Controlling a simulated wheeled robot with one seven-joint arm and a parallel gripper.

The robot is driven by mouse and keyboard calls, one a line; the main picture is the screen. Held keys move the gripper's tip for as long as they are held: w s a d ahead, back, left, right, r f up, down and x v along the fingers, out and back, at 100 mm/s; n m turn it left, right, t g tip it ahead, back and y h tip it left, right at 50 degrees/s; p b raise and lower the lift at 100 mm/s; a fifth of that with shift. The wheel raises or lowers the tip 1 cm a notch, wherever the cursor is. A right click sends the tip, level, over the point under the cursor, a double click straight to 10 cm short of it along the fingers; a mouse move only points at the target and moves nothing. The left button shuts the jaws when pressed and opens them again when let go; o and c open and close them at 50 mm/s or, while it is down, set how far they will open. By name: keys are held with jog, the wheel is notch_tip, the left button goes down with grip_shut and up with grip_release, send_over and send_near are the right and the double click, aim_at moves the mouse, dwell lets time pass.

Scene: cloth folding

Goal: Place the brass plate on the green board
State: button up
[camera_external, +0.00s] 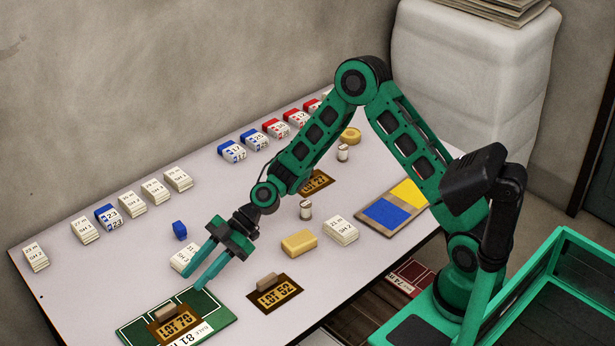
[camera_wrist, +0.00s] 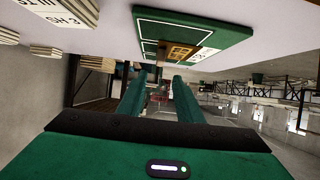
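The green board (camera_external: 211,302) lies at the near left of the table, with white lines and a white label strip. In the wrist view the board (camera_wrist: 225,30) and the plate (camera_wrist: 178,52) appear at the top. A second brass plate, LOT 52 (camera_external: 273,295), lies on the bare table right of the board. A third brass plate (camera_external: 318,181) lies farther back, partly hidden by my arm. My gripper (camera_external: 189,273) is open and empty, above the table just behind the board.
A yellow block (camera_external: 298,243), a card stack (camera_external: 341,230) and a small white cylinder (camera_external: 305,210) stand right of my gripper. A blue cube (camera_external: 180,230) and another card stack (camera_external: 184,259) are near it. Several card stacks line the back edge. A blue and yellow board (camera_external: 384,212) lies right.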

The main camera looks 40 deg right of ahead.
jog(key=shift+v, duration=1)
jog(key=s+d+r+m+t+h, duration=0.1)
jog(key=s+d+r+m+h, duration=0.15)
jog(key=d, duration=0.95)
jog(key=s+d+r+m+h, duration=0.2)
jog(key=d+m+h, duration=0.2)
jog(key=d, duration=0.8)
jog(key=s+d+r+m+t+h, duration=0.15)
jog(key=d+m+h, duration=0.25)
jog(key=d, duration=0.8)
jog(key=s+d+r+m+g, duration=0.1)
jog(key=s+d+r+m, duration=0.2)
jog(key=s, duration=0.6)
jog(key=s+d+r+m+h, duration=0.1)
jog(key=s+d+r+m, duration=0.2)
jog(key=s+d+m, duration=0.3)
jog(key=s+d+r+m+g+h, duration=0.1)
jog(key=s+d+r+m, duration=0.1)
jog(key=s+d+m, duration=0.3)
jog(key=s+d, duration=0.3)
jog(key=s, duration=0.4)
jog(key=shift+s+d+r+g, duration=0.2)
jog(key=shift+s+r+g, duration=0.05)
jog(key=shift+r+g, duration=0.15)
